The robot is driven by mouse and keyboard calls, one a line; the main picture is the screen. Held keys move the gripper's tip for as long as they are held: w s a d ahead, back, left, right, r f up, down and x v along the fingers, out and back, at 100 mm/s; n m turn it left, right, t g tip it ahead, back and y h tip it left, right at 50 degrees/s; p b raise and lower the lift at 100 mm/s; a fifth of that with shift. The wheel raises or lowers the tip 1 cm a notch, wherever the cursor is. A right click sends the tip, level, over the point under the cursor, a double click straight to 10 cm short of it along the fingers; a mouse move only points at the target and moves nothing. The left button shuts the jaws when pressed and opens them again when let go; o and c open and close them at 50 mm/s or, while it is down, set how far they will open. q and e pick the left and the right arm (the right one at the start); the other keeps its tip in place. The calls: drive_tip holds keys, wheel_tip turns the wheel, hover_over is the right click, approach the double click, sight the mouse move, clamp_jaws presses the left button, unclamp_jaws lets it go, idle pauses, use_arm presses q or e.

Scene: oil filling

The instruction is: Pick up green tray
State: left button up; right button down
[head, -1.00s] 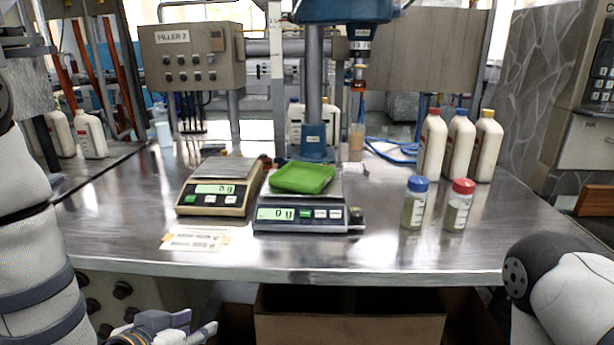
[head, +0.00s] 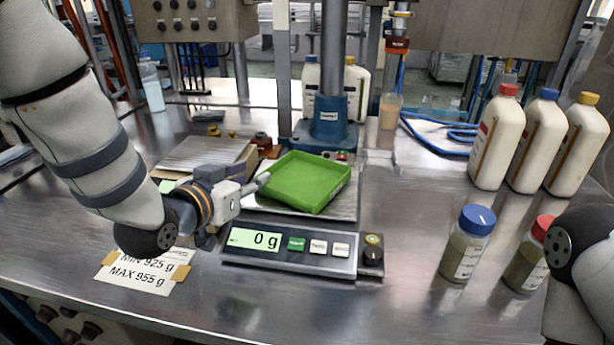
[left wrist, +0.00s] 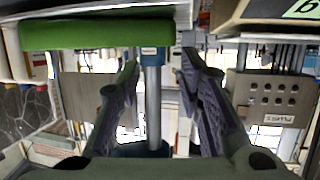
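The green tray (head: 305,182) is a shallow square dish on the pan of the front scale (head: 300,245), which reads 0 g. My left gripper (head: 262,184) is at the tray's left side in the head view, with its fingers pointing toward the tray. In the left wrist view, which is upside down, the fingers (left wrist: 158,64) are spread apart with nothing held between them. The tray also shows there as a green band (left wrist: 95,34) across the upper left. Whether a finger touches the tray is unclear. My right gripper is not visible; only part of that arm shows.
A second scale (head: 205,153) stands behind my left arm. Two capped jars (head: 466,245) (head: 527,258) and several white bottles (head: 497,140) stand at the right. A metal post (head: 333,65) rises behind the tray. A weight label (head: 145,272) lies at front left.

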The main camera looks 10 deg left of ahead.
sight(264, 171)
use_arm(q)
drive_tip(key=x, duration=0.5)
drive_tip(key=b+x, duration=0.1)
drive_tip(key=x, duration=0.1)
drive_tip(key=shift+w+a+f, duration=0.25)
drive_tip(key=shift+w+a, duration=0.05)
drive_tip(key=shift+r, duration=0.15)
clamp_jaws()
